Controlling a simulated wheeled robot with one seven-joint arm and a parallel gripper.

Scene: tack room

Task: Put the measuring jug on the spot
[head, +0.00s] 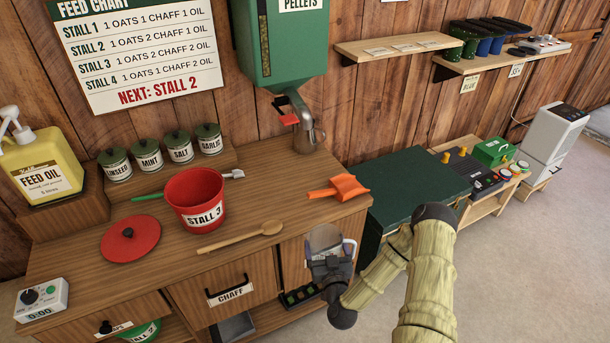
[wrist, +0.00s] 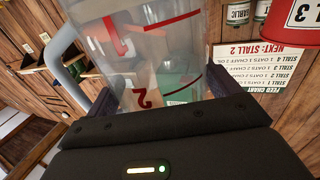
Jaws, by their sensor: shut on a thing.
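The measuring jug (head: 324,238) is clear, with red marks and a grey handle. My gripper (head: 330,262) is shut on it, in front of the counter's right end in the head view. In the wrist view the jug (wrist: 150,55) fills the space between my fingers, its red numbers upside down and its handle at the left. I cannot pick out a marked spot for the jug.
The wooden counter (head: 265,215) holds a red Stall 3 bucket (head: 196,198), red lid (head: 131,238), wooden spoon (head: 240,237), orange scoop (head: 339,188), labelled tins (head: 179,148) and feed oil jug (head: 40,170). A dark green chest (head: 415,185) stands to the right.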

